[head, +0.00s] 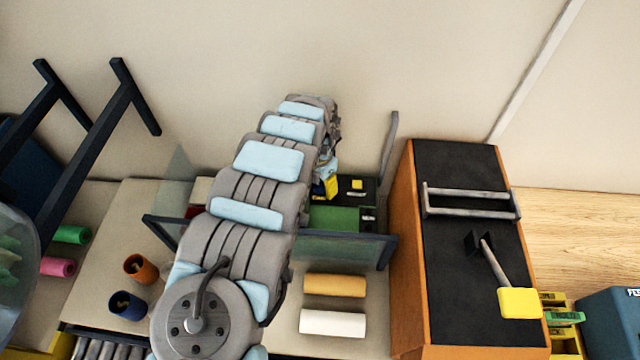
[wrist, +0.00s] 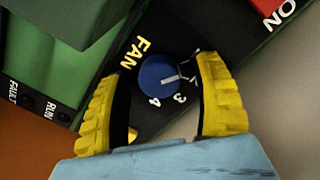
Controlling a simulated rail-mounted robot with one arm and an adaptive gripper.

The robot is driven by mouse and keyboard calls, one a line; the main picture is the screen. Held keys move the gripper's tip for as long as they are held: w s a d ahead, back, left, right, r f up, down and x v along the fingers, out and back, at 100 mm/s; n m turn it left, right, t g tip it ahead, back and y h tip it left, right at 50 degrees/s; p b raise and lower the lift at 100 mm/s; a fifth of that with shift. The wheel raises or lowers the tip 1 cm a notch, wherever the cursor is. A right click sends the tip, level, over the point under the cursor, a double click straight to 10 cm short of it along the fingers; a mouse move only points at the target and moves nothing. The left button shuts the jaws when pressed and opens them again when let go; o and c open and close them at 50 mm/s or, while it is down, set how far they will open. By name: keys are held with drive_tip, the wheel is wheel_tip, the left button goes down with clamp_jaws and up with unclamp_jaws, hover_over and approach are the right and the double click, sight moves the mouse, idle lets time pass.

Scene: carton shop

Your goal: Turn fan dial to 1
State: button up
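The fan dial (wrist: 165,80) is a round blue knob with a white pointer line, on a black strip beside the yellow word FAN in the wrist view. Its pointer faces right in that picture, toward the right finger. The numbers 3 and 4 show below the knob; other marks are hidden by my finger. My gripper (wrist: 157,70) is open, with one yellow ribbed finger on each side of the dial and a gap at the left; contact on the right cannot be told. In the head view my gripper (head: 326,187) is partly hidden by my arm, above the green machine (head: 334,217).
A red ON switch (wrist: 275,12) and RUN/FAULT labels (wrist: 35,102) are near the dial. A framed clear screen (head: 345,249) stands in front of the machine. A black-topped orange cabinet (head: 455,260) is to the right. Yellow and white rolls (head: 333,322) lie in front.

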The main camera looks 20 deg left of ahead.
sight(319, 184)
drive_tip(key=shift+r, duration=0.1)
wheel_tip(319, 184, up, 9)
drive_tip(key=shift+a+f, duration=0.15)
drive_tip(key=shift+w+a+r, duration=0.1)
drive_tip(key=shift+w+r, duration=0.05)
drive_tip(key=shift+r, duration=1.35)
